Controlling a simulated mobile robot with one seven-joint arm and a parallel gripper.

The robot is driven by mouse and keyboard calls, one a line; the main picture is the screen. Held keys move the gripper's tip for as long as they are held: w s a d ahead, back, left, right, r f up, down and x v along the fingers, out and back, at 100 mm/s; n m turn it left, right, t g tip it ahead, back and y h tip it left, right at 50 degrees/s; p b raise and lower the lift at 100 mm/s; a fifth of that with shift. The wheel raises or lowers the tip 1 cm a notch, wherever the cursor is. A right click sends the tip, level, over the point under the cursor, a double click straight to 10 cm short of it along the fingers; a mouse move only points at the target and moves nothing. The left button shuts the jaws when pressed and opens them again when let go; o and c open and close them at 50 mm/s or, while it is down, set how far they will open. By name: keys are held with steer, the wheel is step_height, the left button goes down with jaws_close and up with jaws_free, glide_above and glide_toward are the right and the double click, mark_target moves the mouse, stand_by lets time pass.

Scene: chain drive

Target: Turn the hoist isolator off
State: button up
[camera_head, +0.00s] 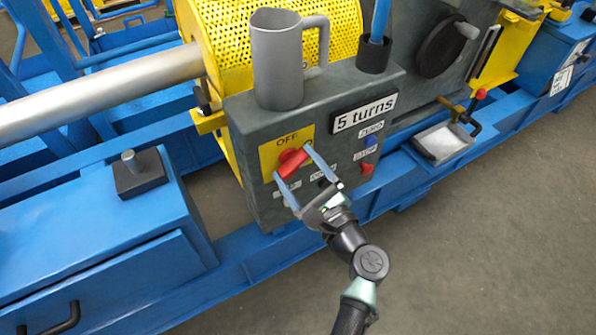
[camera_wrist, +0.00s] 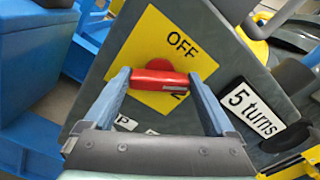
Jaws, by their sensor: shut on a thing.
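The hoist isolator is a red rotary handle (camera_head: 291,164) on a yellow plate (camera_head: 271,153) marked OFF at the top, on the front of a grey control box (camera_head: 240,185). My gripper (camera_head: 292,165) is shut on the red handle, one finger on each end. In the wrist view the red handle (camera_wrist: 158,80) lies between my two fingertips (camera_wrist: 158,78). The OFF label on the yellow plate (camera_wrist: 165,30) stays readable above it. The lower part of the plate is partly hidden by the handle and fingers.
A grey mug (camera_head: 278,65) stands on top of the box, with a dark holder (camera_head: 374,55) beside it. A "5 turns" sign (camera_head: 364,112), a blue button (camera_head: 370,141) and a red button (camera_head: 366,169) lie right of the handle. Open floor (camera_head: 470,240) is at lower right.

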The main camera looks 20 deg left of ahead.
steer(key=n+b, duration=0.1)
steer(key=n, duration=0.1)
steer(key=n+b, duration=0.2)
steer(key=n, duration=0.1)
steer(key=shift+s+f+n+b, duration=0.1)
steer(key=shift+f+n+b, duration=0.2)
steer(key=shift+f+b, duration=0.1)
steer(key=n+b, duration=0.3)
steer(key=shift+n, duration=0.4)
steer(key=shift+r+n+b, duration=0.1)
steer(key=shift+n+b, duration=0.5)
steer(key=shift+n, duration=0.3)
steer(key=o, duration=1.1)
steer(key=shift+c, duration=0.2)
steer(key=p+v, duration=0.2)
steer(key=v, duration=1.1)
